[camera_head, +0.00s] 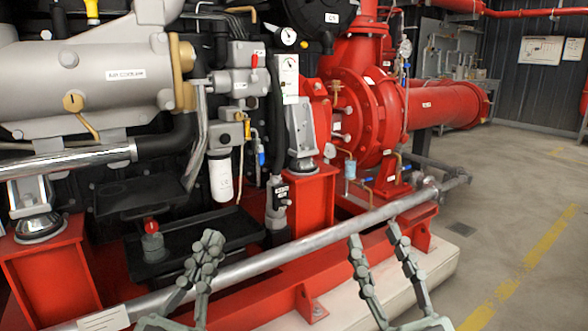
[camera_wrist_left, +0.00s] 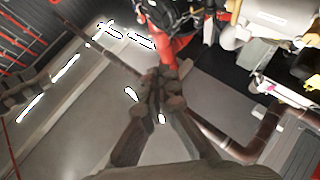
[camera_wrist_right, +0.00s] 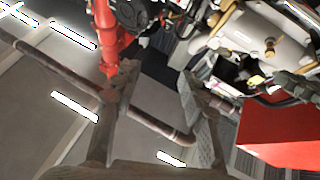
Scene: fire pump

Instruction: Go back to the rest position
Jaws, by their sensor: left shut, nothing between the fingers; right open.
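My left gripper (camera_head: 209,240) shows at the lower middle of the head view, in front of the silver rail and the black tray area. Its fingers meet and hold nothing; the left wrist view shows the tips together (camera_wrist_left: 161,80). My right gripper (camera_head: 374,234) is to its right in the head view, over the red base frame and the pale plinth. Its two fingers stand apart, with nothing between them; the gap also shows in the right wrist view (camera_wrist_right: 157,80). Neither gripper visibly holds any part of the pump.
A silver rail (camera_head: 300,250) crosses in front of the machine, close to both grippers in the picture. Open floor (camera_head: 520,200) lies at right.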

